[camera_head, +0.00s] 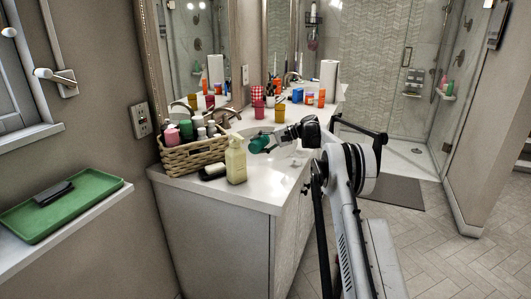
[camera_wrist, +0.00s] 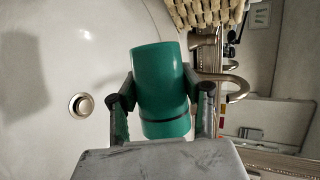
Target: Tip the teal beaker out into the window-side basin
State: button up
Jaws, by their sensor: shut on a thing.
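The teal beaker (camera_head: 259,144) is held over the near, window-side basin (camera_head: 288,152) in the head view. It looks tipped well over onto its side, pointing left. My gripper (camera_head: 270,140) is shut on it. In the wrist view, the fingers of my gripper (camera_wrist: 161,98) grip both sides of the beaker (camera_wrist: 161,65), which has a dark band near its lower end. The white basin (camera_wrist: 105,45) with its round metal drain (camera_wrist: 81,105) lies behind and to the left. The beaker's inside and any contents are hidden.
A wicker basket (camera_head: 192,150) of bottles, a pale yellow bottle (camera_head: 236,160) and a dark bottle (camera_head: 212,172) stand left of the basin. A curved faucet (camera_wrist: 236,86) is close to the beaker. Red and amber cups (camera_head: 279,114) stand behind the basin.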

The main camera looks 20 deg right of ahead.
aim_at(254, 144)
jog(key=shift+s+a+f+n+t+h+b, duration=0.25)
jog(key=shift+a+f+n+h+b, duration=0.1)
jog(key=shift+f+n+h, duration=0.2)
jog(key=shift+s+a+f+n+t+h+b, duration=0.15)
jog(key=shift+s+a+f+n+h+b, duration=0.15)
jog(key=shift+f+n+h, duration=0.2)
jog(key=shift+r+n+t+h, duration=0.2)
jog(key=shift+n+t+h, duration=0.5)
jog(key=shift+n+h, duration=0.35)
jog(key=shift+s+a+r+n+t+h, duration=0.2)
jog(key=shift+r+n+t+h, duration=0.1)
jog(key=shift+r+n+h, duration=0.15)
jog(key=shift+s+a+r+n+t+h, duration=0.15)
jog(key=shift+r+n+t+h, duration=0.2)
jog(key=shift+r+n, duration=0.2)
jog(key=shift+s+a+r+n+t+h+b, duration=0.4)
jog(key=shift+a+r+n+t+h, duration=0.2)
jog(key=shift+r+n, duration=0.2)
jog(key=shift+s+a+r+n+t+h, duration=0.3)
jog(key=shift+r+n+t, duration=0.2)
jog(key=shift+r, duration=0.1)
jog(key=shift+s+a+r+n+t+h, duration=0.2)
jog(key=shift+a+r+n+t, duration=0.15)
jog(key=shift+r+n, duration=0.2)
jog(key=shift+r+p, duration=0.85)
jog(key=shift+r, duration=1.15)
